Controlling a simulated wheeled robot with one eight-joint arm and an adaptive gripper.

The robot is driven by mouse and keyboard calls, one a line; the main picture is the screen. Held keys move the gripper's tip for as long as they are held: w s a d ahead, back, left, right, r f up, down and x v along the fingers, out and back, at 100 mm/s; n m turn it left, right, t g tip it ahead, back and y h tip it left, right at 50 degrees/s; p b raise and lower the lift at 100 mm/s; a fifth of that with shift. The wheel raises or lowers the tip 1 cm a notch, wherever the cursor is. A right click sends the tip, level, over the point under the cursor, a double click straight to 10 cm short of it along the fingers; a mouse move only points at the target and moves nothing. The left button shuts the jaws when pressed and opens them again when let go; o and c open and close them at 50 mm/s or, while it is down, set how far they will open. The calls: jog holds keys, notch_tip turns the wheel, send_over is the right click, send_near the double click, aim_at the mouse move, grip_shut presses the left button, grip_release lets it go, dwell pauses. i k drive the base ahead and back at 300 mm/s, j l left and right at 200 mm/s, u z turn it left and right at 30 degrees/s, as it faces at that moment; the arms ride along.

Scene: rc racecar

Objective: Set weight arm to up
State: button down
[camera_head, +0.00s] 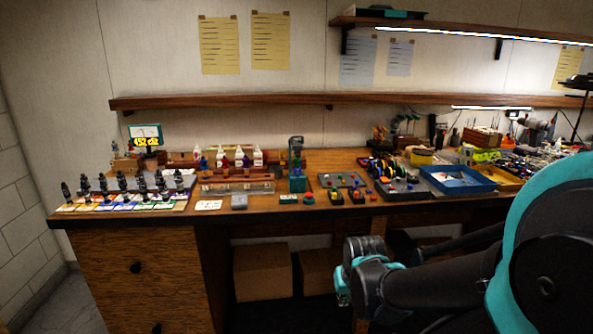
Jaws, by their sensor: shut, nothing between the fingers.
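I cannot make out the weight arm for sure. An upright blue-green device (297,166) stands on the workbench (225,213), left of the middle of its width, and may carry it; its parts are too small to tell their position. My gripper (342,288) is low in the picture, below and in front of the bench's front edge, to the right of the device and well apart from it. Its teal fingers show only in part, shut, and touch nothing visible.
Rows of black fixtures on coloured cards (120,190) fill the bench's left end. Bottles (239,157) stand behind. A blue tray (458,180) and tools crowd the right. A shelf (250,101) runs above. Cardboard boxes (262,273) sit underneath. My arm covers the lower right.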

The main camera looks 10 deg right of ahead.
aim_at(296, 147)
jog(key=i+j, duration=0.2)
jog(key=i, duration=0.3)
jog(key=i+j, duration=0.2)
jog(key=i, duration=0.3)
